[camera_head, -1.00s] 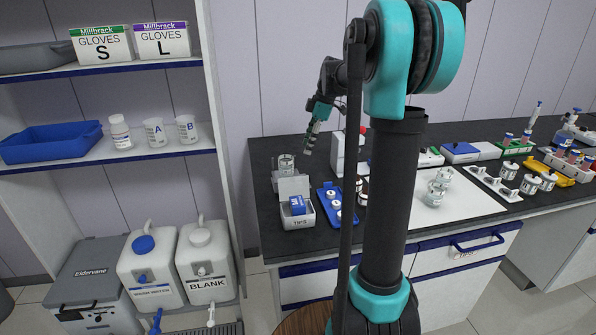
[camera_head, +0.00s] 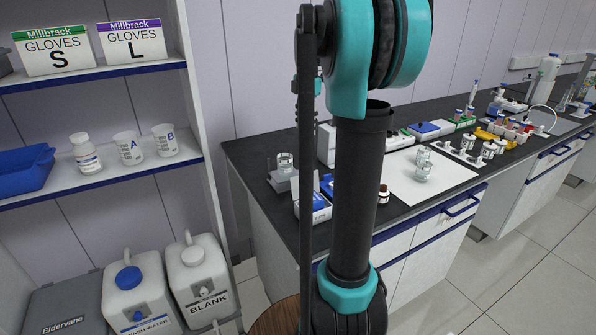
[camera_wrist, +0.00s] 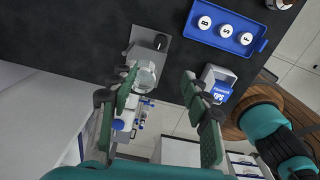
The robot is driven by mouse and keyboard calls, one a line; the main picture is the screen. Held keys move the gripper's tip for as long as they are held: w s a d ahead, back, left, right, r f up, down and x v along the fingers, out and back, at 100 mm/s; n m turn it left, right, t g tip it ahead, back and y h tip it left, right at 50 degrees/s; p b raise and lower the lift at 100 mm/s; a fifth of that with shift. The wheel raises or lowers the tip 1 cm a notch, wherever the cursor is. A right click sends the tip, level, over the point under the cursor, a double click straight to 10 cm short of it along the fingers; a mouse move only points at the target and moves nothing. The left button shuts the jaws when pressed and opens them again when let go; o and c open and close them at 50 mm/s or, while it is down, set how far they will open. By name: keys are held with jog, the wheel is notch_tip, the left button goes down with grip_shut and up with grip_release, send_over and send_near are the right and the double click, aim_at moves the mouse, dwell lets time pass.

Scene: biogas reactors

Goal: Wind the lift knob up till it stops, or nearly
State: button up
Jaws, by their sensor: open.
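A small grey stand (camera_head: 284,181) with a clear glass beaker (camera_head: 285,162) on it is at the near left end of the dark bench. In the wrist view the grey stand (camera_wrist: 143,53) carries a round dark knob (camera_wrist: 160,41), and the beaker (camera_wrist: 146,74) shows beside it. I cannot tell from these views whether this knob is the lift knob. My gripper (camera_wrist: 160,88) is open, its green fingers wide apart, with nothing held between them. The beaker lies in view between the fingertips, and the knob is beyond them. In the head view my arm hides most of the gripper.
A blue tray with white-lidded jars (camera_wrist: 226,29) and a box of tips (camera_wrist: 217,84) are right of the stand in the wrist view. A white mat (camera_head: 440,178) with glassware (camera_head: 423,165) lies further along the bench. A shelf unit (camera_head: 197,120) stands left.

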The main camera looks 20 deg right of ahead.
notch_tip(320, 180, down, 17)
jog(key=shift+w+f, duration=0.15)
dwell(0.5)
jog(key=c, duration=1.1)
grip_shut()
